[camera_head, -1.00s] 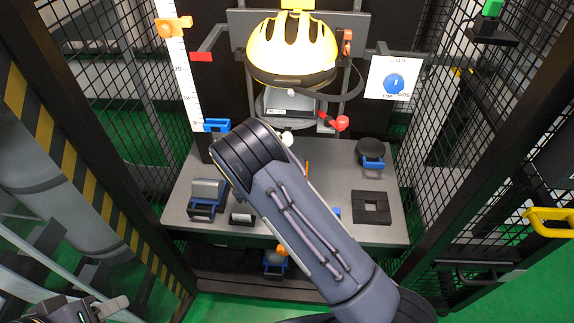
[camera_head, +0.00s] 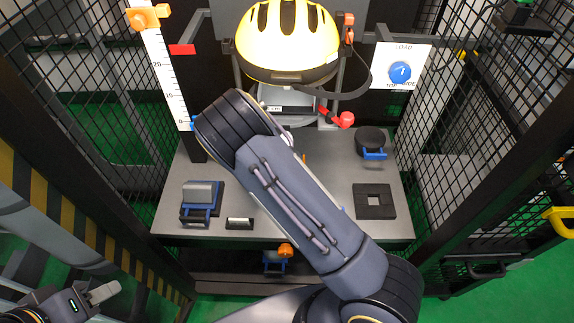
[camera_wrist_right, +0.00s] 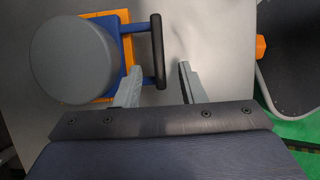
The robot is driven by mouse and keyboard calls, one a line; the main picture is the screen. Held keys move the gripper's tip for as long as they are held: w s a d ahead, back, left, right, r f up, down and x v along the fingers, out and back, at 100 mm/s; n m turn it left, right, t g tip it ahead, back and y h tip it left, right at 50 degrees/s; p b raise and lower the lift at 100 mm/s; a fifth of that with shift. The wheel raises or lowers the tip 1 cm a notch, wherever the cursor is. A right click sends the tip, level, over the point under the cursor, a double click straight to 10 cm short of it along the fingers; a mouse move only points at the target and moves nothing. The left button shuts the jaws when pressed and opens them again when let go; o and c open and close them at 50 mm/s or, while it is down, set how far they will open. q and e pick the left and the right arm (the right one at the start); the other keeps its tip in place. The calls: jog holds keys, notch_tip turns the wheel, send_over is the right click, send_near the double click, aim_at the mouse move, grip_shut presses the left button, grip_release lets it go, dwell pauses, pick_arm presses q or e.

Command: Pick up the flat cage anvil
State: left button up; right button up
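A round, flat-topped grey anvil (camera_wrist_right: 72,49) on a blue and orange base shows in the right wrist view. A blue bracket with a dark handle bar (camera_wrist_right: 157,50) stands out on its right side. My right gripper (camera_wrist_right: 160,84) is open, its two fingers on either side of the handle bar's near end; I cannot tell if they touch it. In the head view my right arm hides this gripper and most of the middle of the table; a sliver of orange shows beside the arm. My left gripper (camera_head: 104,292) is low at the left, away from the table.
The grey table (camera_head: 265,210) also holds a grey block with a blue handle (camera_head: 202,203), a dark round piece with a blue handle (camera_head: 370,140) and a black square plate (camera_head: 374,202). A yellow helmet (camera_head: 287,38) hangs above. Mesh cage walls stand at both sides.

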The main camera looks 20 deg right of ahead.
jog(key=shift+s+d+f, duration=0.15)
jog(key=shift+s+d, duration=0.3)
jog(key=shift+d, duration=0.35)
jog(key=x, duration=0.4)
jog(key=shift+d+f+b, duration=0.15)
jog(key=shift+f+b, duration=0.2)
grip_shut()
dwell(0.5)
jog(key=shift+w+r, duration=0.1)
jog(key=shift+r, duration=0.05)
